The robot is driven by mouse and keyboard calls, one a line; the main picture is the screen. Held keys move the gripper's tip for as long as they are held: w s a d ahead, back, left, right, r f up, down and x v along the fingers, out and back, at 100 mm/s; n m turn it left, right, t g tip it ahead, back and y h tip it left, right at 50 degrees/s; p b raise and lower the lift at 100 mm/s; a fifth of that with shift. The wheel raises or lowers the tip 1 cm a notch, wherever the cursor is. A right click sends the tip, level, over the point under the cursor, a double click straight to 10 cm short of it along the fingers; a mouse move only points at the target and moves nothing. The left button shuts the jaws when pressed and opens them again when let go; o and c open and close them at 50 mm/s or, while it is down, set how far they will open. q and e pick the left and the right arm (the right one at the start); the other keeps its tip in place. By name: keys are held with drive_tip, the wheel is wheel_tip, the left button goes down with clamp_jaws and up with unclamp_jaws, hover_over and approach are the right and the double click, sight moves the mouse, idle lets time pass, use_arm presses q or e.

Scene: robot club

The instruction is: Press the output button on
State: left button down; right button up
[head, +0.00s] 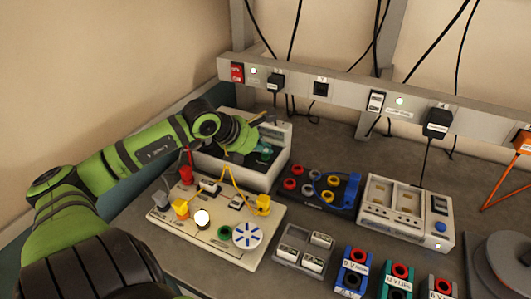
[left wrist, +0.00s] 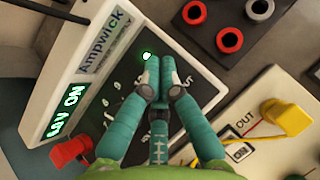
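The power supply (head: 222,170) is a pale box with a dark control panel at the back left of the bench. In the left wrist view its white rim (left wrist: 45,105) carries the name Ampwick, and its display (left wrist: 68,110) shows green text ending in ON. A small green light (left wrist: 146,55) glows on the panel. My left gripper (left wrist: 160,72) has its teal fingertips together over the panel, beside this light; it also shows in the head view (head: 263,150). The fingers hide the output button, and I cannot tell whether they touch it. My right gripper is out of view.
A cream circuit board (head: 205,248) with yellow and red plugs lies in front of the supply. A dark socket block (head: 310,200), a white meter-like box (head: 395,222) and several labelled blocks stand to the right. A power rail (head: 320,105) runs behind.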

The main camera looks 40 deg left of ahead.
sight(264, 157)
use_arm(q)
drive_tip(key=shift+r+p, duration=1.5)
drive_tip(key=shift+r, duration=1.55)
